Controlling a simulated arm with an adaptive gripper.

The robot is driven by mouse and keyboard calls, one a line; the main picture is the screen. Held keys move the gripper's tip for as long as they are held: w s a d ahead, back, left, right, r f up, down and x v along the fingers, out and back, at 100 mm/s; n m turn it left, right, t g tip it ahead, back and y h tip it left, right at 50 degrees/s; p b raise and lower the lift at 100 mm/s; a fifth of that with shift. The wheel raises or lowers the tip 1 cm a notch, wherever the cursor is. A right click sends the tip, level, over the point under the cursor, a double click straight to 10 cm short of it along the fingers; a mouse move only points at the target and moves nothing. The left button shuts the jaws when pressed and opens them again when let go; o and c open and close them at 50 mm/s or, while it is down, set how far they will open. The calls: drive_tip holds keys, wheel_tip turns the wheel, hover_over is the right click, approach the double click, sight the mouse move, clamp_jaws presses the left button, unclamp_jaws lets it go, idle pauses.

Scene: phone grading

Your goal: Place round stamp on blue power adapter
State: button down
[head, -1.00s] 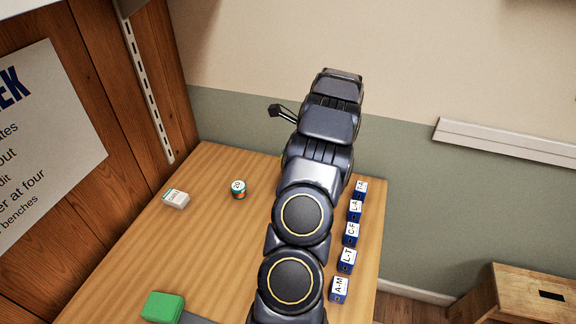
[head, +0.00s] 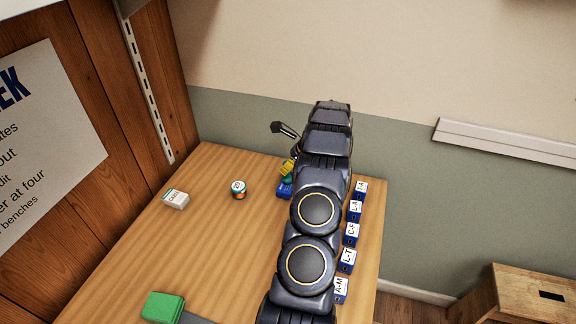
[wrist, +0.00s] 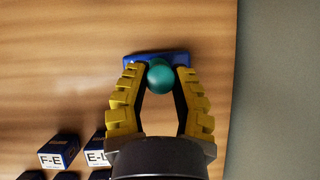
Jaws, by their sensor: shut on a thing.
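My gripper (wrist: 160,82), with yellow fingers, is shut on the round stamp (wrist: 160,76), of which a round teal-green knob shows between the fingertips. The stamp's lower part is hidden in the wrist view. The blue power adapter (wrist: 132,62) lies on the table just beyond and beneath the knob. In the head view the yellow fingers (head: 288,166), the teal stamp (head: 286,179) and the blue adapter (head: 283,190) line up one above another, partly hidden by my arm. I cannot tell whether the stamp touches the adapter.
A row of blue labelled blocks (head: 351,234) stands along the table's right edge. A small round tin (head: 238,190) and a white box (head: 176,199) stand to the left. A green block (head: 163,307) lies at the front left. The table's (head: 205,245) left-middle is clear.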

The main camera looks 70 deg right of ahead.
drive_tip(key=shift+f, duration=0.15)
drive_tip(key=c, duration=0.9)
unclamp_jaws()
